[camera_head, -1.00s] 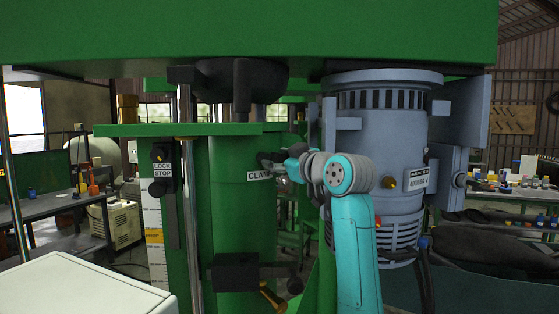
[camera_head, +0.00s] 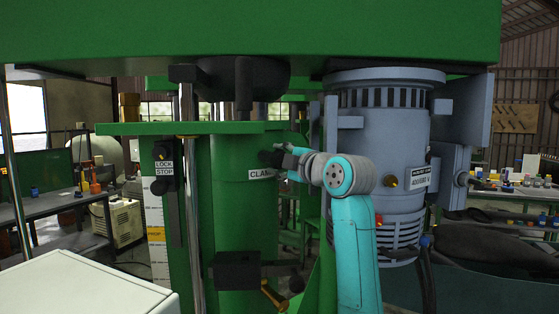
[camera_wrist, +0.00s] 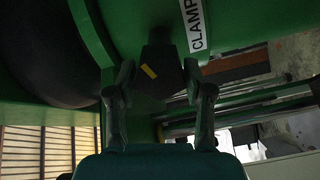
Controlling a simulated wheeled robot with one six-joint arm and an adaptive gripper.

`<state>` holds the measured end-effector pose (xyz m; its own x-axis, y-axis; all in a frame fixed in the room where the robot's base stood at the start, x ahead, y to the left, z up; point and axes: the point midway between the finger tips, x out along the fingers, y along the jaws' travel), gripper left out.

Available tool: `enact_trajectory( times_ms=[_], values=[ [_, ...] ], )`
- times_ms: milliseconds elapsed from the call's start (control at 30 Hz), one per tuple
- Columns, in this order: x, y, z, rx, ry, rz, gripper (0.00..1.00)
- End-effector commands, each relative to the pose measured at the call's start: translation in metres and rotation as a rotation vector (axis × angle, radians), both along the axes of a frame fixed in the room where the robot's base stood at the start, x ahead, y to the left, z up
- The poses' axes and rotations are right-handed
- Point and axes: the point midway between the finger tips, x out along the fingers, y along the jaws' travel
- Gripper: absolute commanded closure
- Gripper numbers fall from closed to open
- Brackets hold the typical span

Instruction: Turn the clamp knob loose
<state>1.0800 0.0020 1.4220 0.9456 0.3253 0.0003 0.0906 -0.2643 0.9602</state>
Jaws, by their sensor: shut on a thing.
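The black clamp knob (camera_wrist: 158,68), with a short yellow mark on it, sits beside the white CLAMP label (camera_wrist: 194,24) in the wrist view. My gripper (camera_wrist: 160,90) has a finger on each side of the knob and is shut on it. In the head view my gripper (camera_head: 283,160) meets the green column (camera_head: 230,215) at its right side, next to the partly covered CLAMP label (camera_head: 260,174). The knob is hard to tell from the dark fingers there.
The grey motor (camera_head: 385,130) stands close to the right of my arm. A LOCK STOP label (camera_head: 164,169) and a shiny vertical rod (camera_head: 190,220) are left of the column. The green beam (camera_head: 250,35) spans overhead.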

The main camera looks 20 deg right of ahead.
Motion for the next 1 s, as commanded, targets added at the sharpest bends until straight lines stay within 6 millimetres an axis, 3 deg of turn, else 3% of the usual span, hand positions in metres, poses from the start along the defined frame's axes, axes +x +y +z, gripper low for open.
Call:
enact_trajectory(
  times_ms=[767,800,900,1000],
  values=[
    [0.0002,0.0002,-0.0018,-0.104,-0.034,0.001,0.84],
    [0.0002,0.0002,-0.0019,-0.104,-0.033,0.001,0.46],
    [0.0001,0.0002,-0.0017,-0.104,-0.034,0.001,0.24],
    [0.0001,0.0003,-0.0014,-0.104,-0.034,0.001,0.24]
  ],
)
